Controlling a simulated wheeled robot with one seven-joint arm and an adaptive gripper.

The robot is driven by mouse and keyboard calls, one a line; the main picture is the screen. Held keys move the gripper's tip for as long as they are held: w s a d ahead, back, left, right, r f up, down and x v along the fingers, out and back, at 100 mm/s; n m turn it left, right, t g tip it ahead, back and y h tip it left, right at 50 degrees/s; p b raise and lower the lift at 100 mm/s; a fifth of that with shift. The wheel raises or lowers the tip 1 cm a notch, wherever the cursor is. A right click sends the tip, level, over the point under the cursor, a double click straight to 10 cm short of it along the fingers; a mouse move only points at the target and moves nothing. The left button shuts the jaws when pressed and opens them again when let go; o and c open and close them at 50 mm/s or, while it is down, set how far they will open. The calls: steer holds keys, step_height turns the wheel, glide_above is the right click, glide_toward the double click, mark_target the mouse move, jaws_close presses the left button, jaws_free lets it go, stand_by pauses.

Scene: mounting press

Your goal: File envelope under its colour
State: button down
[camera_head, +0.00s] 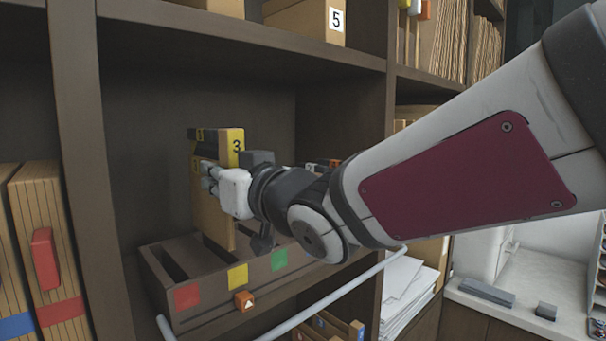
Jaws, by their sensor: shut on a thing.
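My gripper (211,180) is shut on a tan envelope (212,218) with a yellow tab marked 3 (235,146). The envelope stands upright over a dark filing box (160,270) on the shelf. Red (187,296), yellow (237,276) and green (279,259) labels mark the box's front. The envelope's lower edge is at the slots behind the yellow label; how deep it sits I cannot tell. My gripper and wrist hide part of the envelope and the box's right side.
A small orange block with a white triangle (244,301) is at the box's front. A pale rail (335,295) crosses before the shelf. An upright divider (82,180) stands left, beside tan files (47,250). The shelf above (240,35) limits height.

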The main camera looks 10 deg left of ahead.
mark_target(230, 231)
steer(key=shift+d, duration=0.1)
stand_by(0.4)
steer(key=shift+f, duration=0.1)
steer(key=shift+f+b, duration=1.7)
steer(key=shift+f, duration=0.3)
steer(key=shift+f+b, duration=1.6)
steer(key=shift+f, duration=0.4)
steer(key=c, duration=1.6)
jaws_free()
steer(key=shift+s, duration=0.1)
